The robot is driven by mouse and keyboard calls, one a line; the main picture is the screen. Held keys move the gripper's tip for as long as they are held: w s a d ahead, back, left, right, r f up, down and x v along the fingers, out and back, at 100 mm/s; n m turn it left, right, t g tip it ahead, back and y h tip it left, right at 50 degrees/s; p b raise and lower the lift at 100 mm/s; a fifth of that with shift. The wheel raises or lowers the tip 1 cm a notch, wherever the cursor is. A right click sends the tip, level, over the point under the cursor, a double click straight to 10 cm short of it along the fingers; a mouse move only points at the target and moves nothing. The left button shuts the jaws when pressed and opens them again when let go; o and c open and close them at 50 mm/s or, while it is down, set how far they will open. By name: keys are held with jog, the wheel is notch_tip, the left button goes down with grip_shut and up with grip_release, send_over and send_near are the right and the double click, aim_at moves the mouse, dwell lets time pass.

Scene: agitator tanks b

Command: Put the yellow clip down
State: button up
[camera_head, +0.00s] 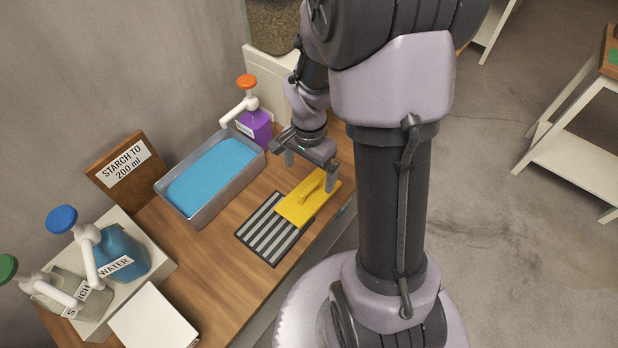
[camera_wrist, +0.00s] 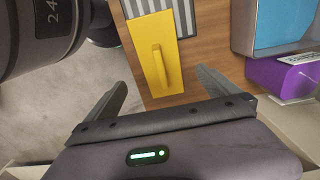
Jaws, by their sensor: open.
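The yellow clip (camera_head: 295,208), a flat yellow plate with a raised handle, lies on the wooden table near its front edge. One end overlaps the black-and-grey striped mat (camera_head: 262,232). My gripper (camera_head: 310,173) is open and empty, above the handle end of the clip. In the wrist view the clip (camera_wrist: 164,79) lies ahead of and between the spread fingers, and its handle stands clear of them. The striped mat (camera_wrist: 185,14) shows at the top edge there.
A metal tray of blue liquid (camera_head: 197,219) stands behind the mat. A purple pump bottle (camera_head: 256,126) stands close to my gripper. A sign (camera_head: 125,170), a water bottle (camera_head: 122,254) and a white box (camera_head: 153,322) are at the left. Bare wood lies left of the mat.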

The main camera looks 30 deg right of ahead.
jog(key=a+r+n+t, duration=0.25)
jog(key=a+r, duration=0.25)
jog(key=r, duration=0.7)
jog(key=s+a+r+n+t+y, duration=0.2)
jog(key=s+a+r+n+t, duration=0.1)
jog(key=s+a+r+n, duration=0.4)
jog(key=s+a+r, duration=0.2)
jog(key=s+r, duration=0.2)
jog(key=shift+a+p, duration=0.3)
jog(key=shift+p, duration=0.05)
